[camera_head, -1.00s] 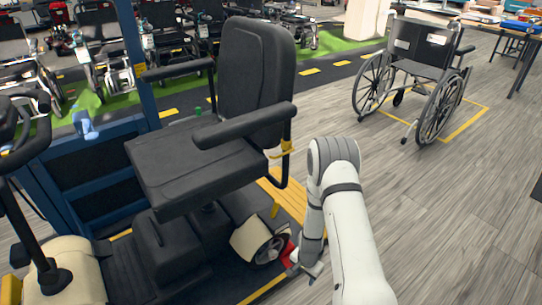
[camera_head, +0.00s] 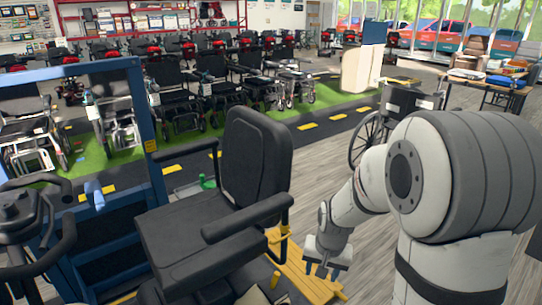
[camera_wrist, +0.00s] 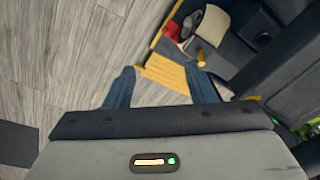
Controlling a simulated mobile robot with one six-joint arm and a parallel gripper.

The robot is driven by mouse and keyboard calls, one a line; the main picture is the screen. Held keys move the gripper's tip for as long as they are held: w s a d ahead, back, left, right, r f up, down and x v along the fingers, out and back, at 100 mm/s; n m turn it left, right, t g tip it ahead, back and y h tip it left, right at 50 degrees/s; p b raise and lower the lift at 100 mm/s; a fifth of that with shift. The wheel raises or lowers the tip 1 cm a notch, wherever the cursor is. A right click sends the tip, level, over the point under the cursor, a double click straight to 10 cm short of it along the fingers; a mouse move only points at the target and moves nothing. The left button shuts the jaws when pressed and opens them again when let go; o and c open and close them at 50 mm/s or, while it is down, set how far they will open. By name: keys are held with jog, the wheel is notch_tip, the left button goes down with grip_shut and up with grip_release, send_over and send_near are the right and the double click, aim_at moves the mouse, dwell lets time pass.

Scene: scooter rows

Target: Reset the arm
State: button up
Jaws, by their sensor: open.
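My gripper (camera_head: 322,268) hangs at the end of my white arm, to the right of the scooter's black seat (camera_head: 200,240). Its fingers point down over a yellow ramp (camera_head: 300,275). In the wrist view my gripper (camera_wrist: 160,88) shows two blue-grey fingers set wide apart, with nothing between them but the yellow ramp (camera_wrist: 165,72) and floor beyond. A red part (camera_wrist: 172,30) of the scooter's rear end shows beyond the fingers, apart from them.
A blue frame (camera_head: 150,130) stands left of the seat. A wheelchair (camera_head: 365,138) is partly hidden behind my arm. Rows of scooters and wheelchairs (camera_head: 180,100) stand on green strips behind. Grey wooden floor (camera_head: 325,165) is open between seat and wheelchair.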

jog(key=s+d+r+n+p, duration=0.1)
jog(key=s+r+p, duration=0.4)
jog(key=s+r, duration=0.3)
jog(key=s+d+r+n+t+p, duration=0.1)
jog(key=s+r+p, duration=0.4)
jog(key=r, duration=1.2)
jog(key=s+n, duration=0.1)
jog(key=s, duration=0.2)
jog(key=shift+s, duration=0.2)
jog(key=shift+w+r, duration=0.1)
